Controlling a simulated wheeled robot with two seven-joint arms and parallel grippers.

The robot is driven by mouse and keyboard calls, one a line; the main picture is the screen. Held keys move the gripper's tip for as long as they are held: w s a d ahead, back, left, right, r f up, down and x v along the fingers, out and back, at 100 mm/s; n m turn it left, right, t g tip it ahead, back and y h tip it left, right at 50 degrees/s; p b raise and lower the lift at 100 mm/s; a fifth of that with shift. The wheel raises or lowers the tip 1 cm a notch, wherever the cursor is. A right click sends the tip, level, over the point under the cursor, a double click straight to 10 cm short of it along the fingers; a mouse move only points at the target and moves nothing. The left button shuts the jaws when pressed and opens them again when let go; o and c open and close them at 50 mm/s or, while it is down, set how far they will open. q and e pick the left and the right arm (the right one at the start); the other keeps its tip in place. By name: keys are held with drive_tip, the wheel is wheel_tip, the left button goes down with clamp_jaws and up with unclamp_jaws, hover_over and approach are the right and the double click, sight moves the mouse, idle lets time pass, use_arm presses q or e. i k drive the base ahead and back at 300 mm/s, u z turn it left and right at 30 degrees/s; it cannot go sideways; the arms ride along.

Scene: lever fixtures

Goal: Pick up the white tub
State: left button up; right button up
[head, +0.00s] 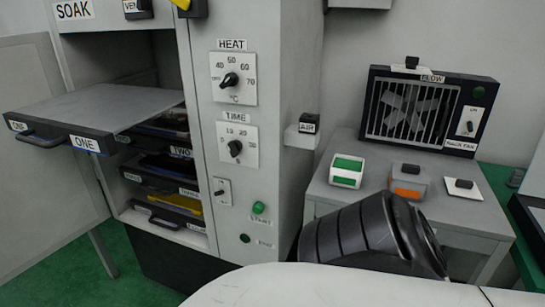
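A small white box-shaped tub (335,180) with green on its top and front stands on the grey cabinet top (440,212), near its left edge. It looks upright, and nothing is touching it. It is the only white tub-like thing I see. Neither of my grippers is in view. A black ribbed part of my own arm shows in front of the cabinet, below the tub, and hides part of the cabinet's front.
A grey block with an orange front (409,182) and a flat switch plate (463,187) sit right of the tub. A black fan unit (426,113) stands behind. The oven's drawer ONE (85,118) sticks out at left. A label box AIR (302,134) juts out nearby.

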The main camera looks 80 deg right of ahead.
sight(345, 171)
drive_tip(key=i, duration=1.05)
drive_tip(key=z, duration=2.05)
